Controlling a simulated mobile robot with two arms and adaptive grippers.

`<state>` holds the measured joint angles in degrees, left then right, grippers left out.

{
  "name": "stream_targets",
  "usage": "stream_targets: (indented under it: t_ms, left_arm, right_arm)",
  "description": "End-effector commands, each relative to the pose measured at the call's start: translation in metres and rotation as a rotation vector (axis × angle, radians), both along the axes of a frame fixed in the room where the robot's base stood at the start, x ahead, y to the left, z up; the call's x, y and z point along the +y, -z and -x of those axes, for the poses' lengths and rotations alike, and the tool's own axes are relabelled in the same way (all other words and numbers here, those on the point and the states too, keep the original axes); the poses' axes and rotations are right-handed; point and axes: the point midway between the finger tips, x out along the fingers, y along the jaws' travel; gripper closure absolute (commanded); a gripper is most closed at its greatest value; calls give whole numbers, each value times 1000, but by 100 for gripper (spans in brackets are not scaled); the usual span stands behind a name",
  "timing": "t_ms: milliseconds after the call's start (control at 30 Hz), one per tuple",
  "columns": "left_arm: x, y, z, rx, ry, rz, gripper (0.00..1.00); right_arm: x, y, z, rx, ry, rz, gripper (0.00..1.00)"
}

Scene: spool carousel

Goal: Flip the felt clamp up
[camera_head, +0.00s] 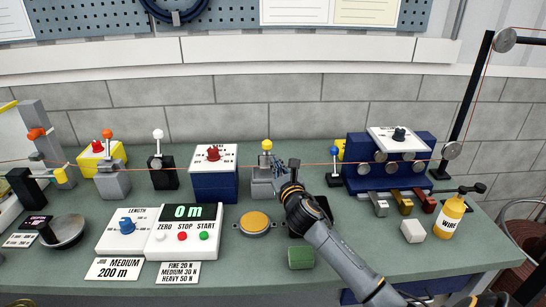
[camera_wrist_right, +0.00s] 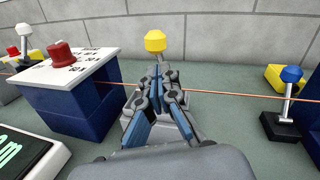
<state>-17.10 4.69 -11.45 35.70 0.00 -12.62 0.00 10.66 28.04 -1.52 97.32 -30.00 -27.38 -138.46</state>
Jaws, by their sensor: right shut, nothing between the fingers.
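A grey device with a yellow knob (camera_head: 267,146) on an upright lever stands on the bench right of the blue box; I take it for the felt clamp. Its grey base (camera_head: 262,188) shows partly behind my arm. In the right wrist view the yellow knob (camera_wrist_right: 155,41) rises just beyond my fingertips, and my fingers hide most of the body. My right gripper (camera_head: 279,166) is shut and empty, close to the lever's right side in the head view; contact cannot be told. It also shows in the wrist view (camera_wrist_right: 160,75). My left gripper is not in view.
A thin orange wire (camera_wrist_right: 225,95) runs across at device height. The blue box with a red knob (camera_head: 213,175) stands left, the blue-knobbed lever (camera_head: 335,165) right.

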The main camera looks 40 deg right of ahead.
Motion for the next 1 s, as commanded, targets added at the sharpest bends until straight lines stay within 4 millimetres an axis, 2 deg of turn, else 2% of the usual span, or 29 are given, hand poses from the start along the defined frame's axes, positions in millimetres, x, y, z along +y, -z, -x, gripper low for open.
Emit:
stream_targets:
  t_ms: [100, 300, 767, 1000]
  left_arm:
    - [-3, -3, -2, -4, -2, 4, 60]
    - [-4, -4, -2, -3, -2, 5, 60]
    - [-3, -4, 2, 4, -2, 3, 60]
    - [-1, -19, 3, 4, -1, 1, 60]
  right_arm:
    - [-6, -1, -16, 0, 2, -2, 100]
    - [-10, -1, -30, 1, 0, -1, 100]
    - [-11, -1, -33, 2, 0, -1, 100]
    - [-12, -9, -39, 37, 0, -20, 100]
